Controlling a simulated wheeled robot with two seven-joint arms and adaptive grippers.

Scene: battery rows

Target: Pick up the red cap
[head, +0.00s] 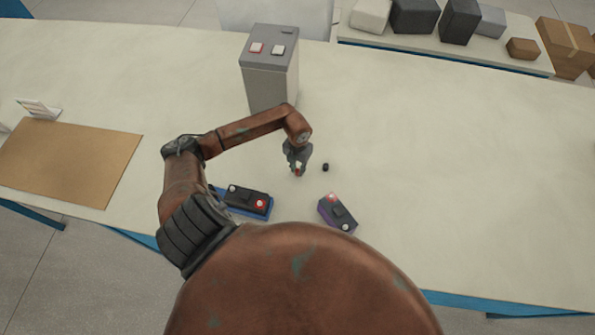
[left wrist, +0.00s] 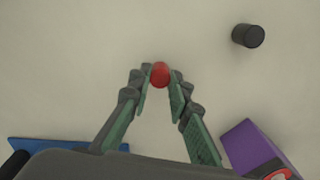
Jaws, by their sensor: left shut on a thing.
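The red cap (left wrist: 160,73) is between the fingertips of my left gripper (left wrist: 159,88) in the left wrist view. The fingers are shut on it. In the head view, my left gripper (head: 298,168) points down over the table, and the red cap (head: 297,171) shows as a small red spot at its tips. I cannot tell whether the cap touches the table. My right gripper is in neither view.
A black cap (head: 325,167) stands just right of the gripper. A battery on a blue base (head: 247,199) and a purple-based battery (head: 338,213) lie nearer me. A brown mat (head: 70,160) lies left. The table's right side is clear.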

